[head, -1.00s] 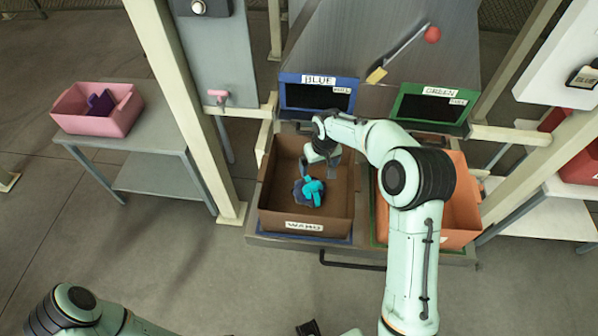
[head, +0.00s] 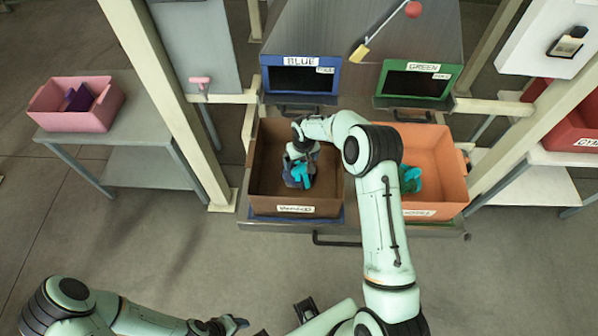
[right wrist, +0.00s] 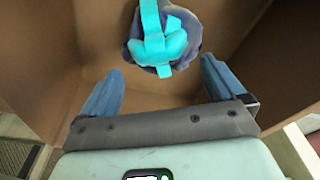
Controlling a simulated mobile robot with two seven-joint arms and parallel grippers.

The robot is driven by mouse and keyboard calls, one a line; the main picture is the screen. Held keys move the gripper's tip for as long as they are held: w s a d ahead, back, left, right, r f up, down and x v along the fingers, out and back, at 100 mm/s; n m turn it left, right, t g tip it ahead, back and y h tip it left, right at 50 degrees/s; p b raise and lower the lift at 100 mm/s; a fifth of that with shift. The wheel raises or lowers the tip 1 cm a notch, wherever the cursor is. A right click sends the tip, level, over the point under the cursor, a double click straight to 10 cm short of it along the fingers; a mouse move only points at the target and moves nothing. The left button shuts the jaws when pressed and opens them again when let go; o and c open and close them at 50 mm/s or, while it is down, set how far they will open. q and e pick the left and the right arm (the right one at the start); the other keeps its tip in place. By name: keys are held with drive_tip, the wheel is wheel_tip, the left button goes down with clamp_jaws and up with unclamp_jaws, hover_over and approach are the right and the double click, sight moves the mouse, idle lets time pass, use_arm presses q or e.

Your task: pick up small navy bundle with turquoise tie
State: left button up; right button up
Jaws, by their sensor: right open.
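The small navy bundle with turquoise tie (head: 299,178) lies in the brown bin (head: 261,160), partly covered by my right gripper (head: 298,163). In the right wrist view the bundle (right wrist: 163,38) lies beyond the blue fingertips, roughly centred between them. The right gripper (right wrist: 160,80) is open and empty, reaching down into the bin, with a finger to either side. Whether a finger touches the bundle is unclear. My left gripper (head: 226,325) is low in the head view, away from the bins; its opening is not clear.
An orange bin (head: 440,160) on the right holds a teal-and-green bundle (head: 410,180), partly hidden by my right arm. Blue-framed (head: 300,79) and green-framed (head: 417,84) openings stand behind the bins. A pink bin (head: 80,117) with a purple item sits on a side table at left.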

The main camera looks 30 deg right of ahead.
drive_tip(key=shift+w+f, duration=0.15)
drive_tip(key=shift+f, duration=0.7)
drive_tip(key=c, duration=1.7)
drive_tip(key=shift+o, duration=0.2)
drive_tip(key=shift+r, duration=0.1)
